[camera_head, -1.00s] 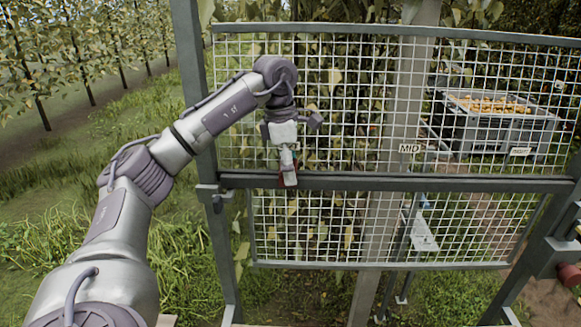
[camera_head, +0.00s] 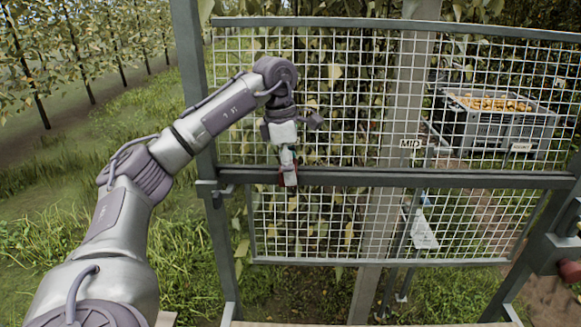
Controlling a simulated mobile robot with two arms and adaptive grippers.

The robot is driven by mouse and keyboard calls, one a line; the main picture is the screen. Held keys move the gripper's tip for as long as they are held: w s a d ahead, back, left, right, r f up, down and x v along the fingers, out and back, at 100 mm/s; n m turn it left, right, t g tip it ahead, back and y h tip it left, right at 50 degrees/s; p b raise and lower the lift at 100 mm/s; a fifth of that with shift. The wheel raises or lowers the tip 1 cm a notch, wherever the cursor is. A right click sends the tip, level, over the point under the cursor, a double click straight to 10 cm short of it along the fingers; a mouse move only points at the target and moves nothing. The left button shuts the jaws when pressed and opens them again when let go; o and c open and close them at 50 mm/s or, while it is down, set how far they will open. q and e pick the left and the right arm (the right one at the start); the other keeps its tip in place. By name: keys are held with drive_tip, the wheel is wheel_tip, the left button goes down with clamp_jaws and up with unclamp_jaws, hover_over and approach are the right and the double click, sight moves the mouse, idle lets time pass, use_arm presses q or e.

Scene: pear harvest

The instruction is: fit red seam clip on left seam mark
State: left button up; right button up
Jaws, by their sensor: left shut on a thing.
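My left gripper (camera_head: 289,172) points down at the horizontal rail (camera_head: 400,179) of the mesh panel, left of its middle. It is shut on the red seam clip (camera_head: 282,178), of which only a little red shows beside the fingers. The clip is at the height of the rail; I cannot tell whether it touches it. The left seam mark cannot be made out; the gripper may hide it. A label reading MID (camera_head: 410,144) shows above the rail, further right. My right gripper is not in view.
White wire mesh (camera_head: 350,100) in a grey frame stands above and below the rail. A grey post (camera_head: 190,90) rises left of the gripper. Behind the mesh, a grey bin (camera_head: 490,128) holds yellow pears. Grass and tree rows lie to the left.

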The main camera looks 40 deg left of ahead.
use_arm(q)
drive_tip(key=shift+f, duration=0.15)
drive_tip(key=o, duration=1.1)
drive_tip(key=r, duration=0.4)
drive_tip(key=a+r, duration=0.1)
drive_tip(key=r, duration=0.3)
drive_tip(key=s+r, duration=0.1)
drive_tip(key=r, duration=0.2)
drive_tip(key=shift+s+a+r, duration=0.1)
drive_tip(key=shift+a+r, duration=0.05)
drive_tip(key=shift+r, duration=0.25)
drive_tip(key=shift+f, duration=0.1)
